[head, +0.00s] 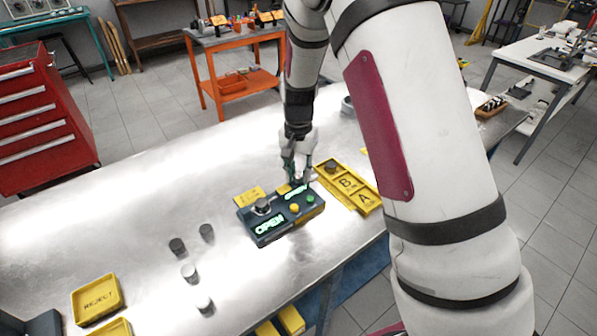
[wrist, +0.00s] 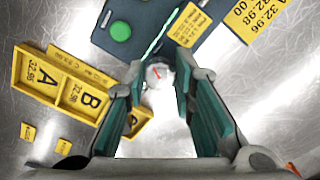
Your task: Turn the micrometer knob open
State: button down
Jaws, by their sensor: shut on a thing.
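A dark micrometer box (head: 285,224) sits on the metal table, with a lit green OPEN display (head: 270,227) on its front left. A second lit display is partly hidden by my gripper. The box also shows in the wrist view (wrist: 128,14), with a green button (wrist: 120,31). A pale round knob with a red mark (wrist: 158,74) lies at the box's edge, between my fingertips. My gripper (head: 299,181) reaches down at the back of the box, shut on this knob. In the head view the fingers hide the knob.
A yellow tray marked A and B (head: 365,200) lies right of the box, holding a dark cylinder (head: 331,167). Several small cylinders (head: 189,272) stand to the left. A yellow REJECT tray (head: 97,298) is at the front left. The table's left and back are clear.

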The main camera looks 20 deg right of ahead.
aim_at(298, 175)
jog(key=shift+m, duration=0.3)
jog(key=c, duration=1.3)
grip_release()
jog(key=shift+c, duration=0.2)
notch_tip(298, 175, up, 12)
